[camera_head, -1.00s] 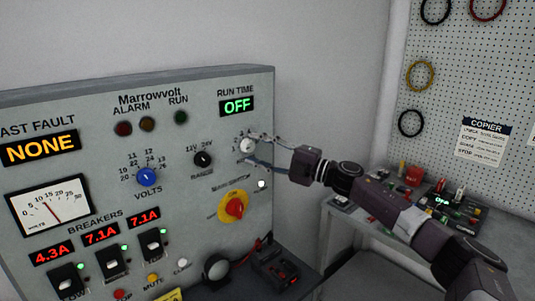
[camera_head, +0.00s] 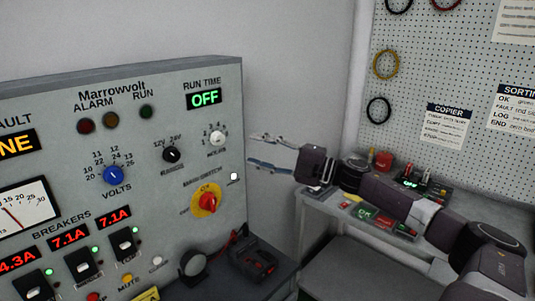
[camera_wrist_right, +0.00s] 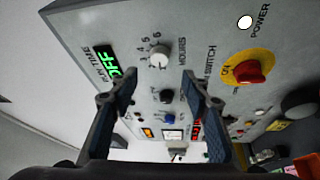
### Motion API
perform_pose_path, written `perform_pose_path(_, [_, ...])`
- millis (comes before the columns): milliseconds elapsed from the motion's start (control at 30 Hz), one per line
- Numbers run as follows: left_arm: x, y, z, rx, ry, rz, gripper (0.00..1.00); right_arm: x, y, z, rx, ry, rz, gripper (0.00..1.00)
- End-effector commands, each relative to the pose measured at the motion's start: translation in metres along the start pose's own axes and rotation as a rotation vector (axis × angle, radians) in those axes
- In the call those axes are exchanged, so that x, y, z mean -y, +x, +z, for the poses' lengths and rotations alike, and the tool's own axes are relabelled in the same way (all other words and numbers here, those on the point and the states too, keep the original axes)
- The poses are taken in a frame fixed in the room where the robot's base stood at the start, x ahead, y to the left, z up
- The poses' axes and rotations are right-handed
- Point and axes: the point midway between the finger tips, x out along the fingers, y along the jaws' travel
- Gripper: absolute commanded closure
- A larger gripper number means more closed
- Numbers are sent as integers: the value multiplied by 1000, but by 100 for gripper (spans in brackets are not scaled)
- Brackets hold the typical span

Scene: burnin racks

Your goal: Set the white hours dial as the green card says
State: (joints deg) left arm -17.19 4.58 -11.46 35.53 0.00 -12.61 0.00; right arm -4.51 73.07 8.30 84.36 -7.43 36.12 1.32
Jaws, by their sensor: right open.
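The white hours dial (camera_head: 217,138) is a small knob on the grey panel, under the green RUN TIME display (camera_head: 203,99) that reads OFF. It also shows in the right wrist view (camera_wrist_right: 159,57), with numbers around it and HOURS printed beside it. My right gripper (camera_head: 250,151) is open and empty, to the right of the dial and apart from it. In the right wrist view its two fingers (camera_wrist_right: 162,88) stand wide apart, with the dial beyond them. I cannot make out a green card. My left gripper is not in view.
The panel also carries a black range knob (camera_head: 172,154), a blue volts knob (camera_head: 113,174), a red main switch on yellow (camera_head: 207,202) and breakers (camera_head: 122,243). A workbench with tools (camera_head: 385,220) stands at right. Paper notes (camera_head: 446,126) hang on the pegboard.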

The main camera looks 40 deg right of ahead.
Motion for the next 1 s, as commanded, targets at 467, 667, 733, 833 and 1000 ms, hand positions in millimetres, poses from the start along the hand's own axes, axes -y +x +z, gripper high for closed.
perform_pose_path(467, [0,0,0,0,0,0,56,1,-24,0,-1,0,-1,57])
perform_pose_path(667, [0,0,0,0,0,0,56,0,-24,0,-1,0,0,57])
perform_pose_path(733, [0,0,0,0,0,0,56,0,-24,0,-1,0,0,57])
perform_pose_path(833, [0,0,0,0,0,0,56,0,-24,0,-1,0,0,57])
perform_pose_path(1000, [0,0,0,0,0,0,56,0,-24,0,0,0,0,57])
